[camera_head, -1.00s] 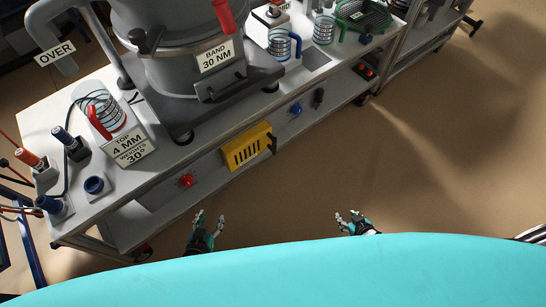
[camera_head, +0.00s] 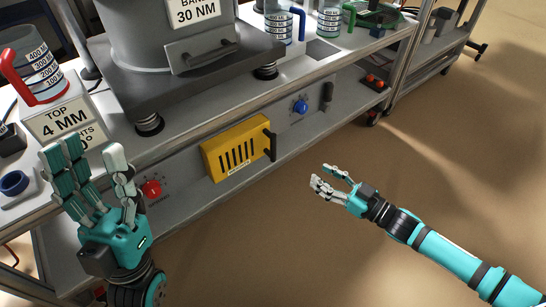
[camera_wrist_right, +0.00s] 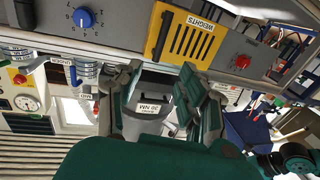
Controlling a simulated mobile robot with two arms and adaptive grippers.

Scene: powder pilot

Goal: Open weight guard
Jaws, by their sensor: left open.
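The weight guard (camera_head: 232,149) is a yellow slotted cover on the front panel under the worktop. It looks shut. A black handle (camera_head: 270,145) stands at its right edge. In the right wrist view the yellow guard (camera_wrist_right: 184,38) with its WEIGHTS label is at the top middle, beyond my fingers. My right gripper (camera_head: 331,182) is open and empty, out in front of the panel, right of and below the handle, apart from it. It also shows in the right wrist view (camera_wrist_right: 160,84). My left gripper (camera_head: 98,165) is open with fingers up, left of the guard.
A red knob (camera_head: 152,189) is left of the guard, close to my left fingers. A blue knob (camera_head: 300,107) and a black switch (camera_head: 327,95) are right of it. A large grey machine (camera_head: 185,50) and jugs stand on the worktop. The floor at right is clear.

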